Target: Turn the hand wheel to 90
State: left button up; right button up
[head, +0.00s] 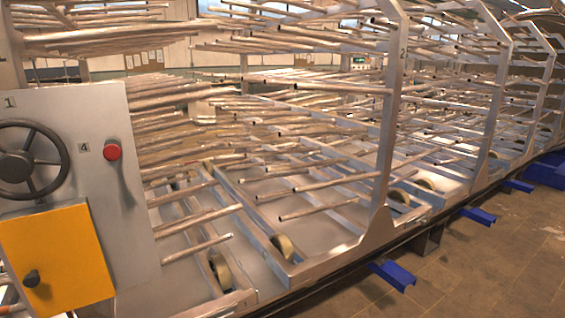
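The hand wheel (16,166) is dark, with spokes and a round hub. It is mounted on the face of a grey panel (110,215) at the left of the head view. The left edge of the picture cuts off part of its rim. A label "1" is on the panel above the wheel. I cannot read any angle mark on it. Neither of my grippers can be made out in the view, and nothing is seen touching the wheel.
A red knob (113,152) beside a label "4" is right of the wheel. A yellow door (60,255) with a black knob (32,278) is below it. A long metal rack (385,150) with many protruding rods fills the middle. Bare tiled floor (480,265) lies at lower right.

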aim_at(16, 166)
jog(key=u, duration=1.4)
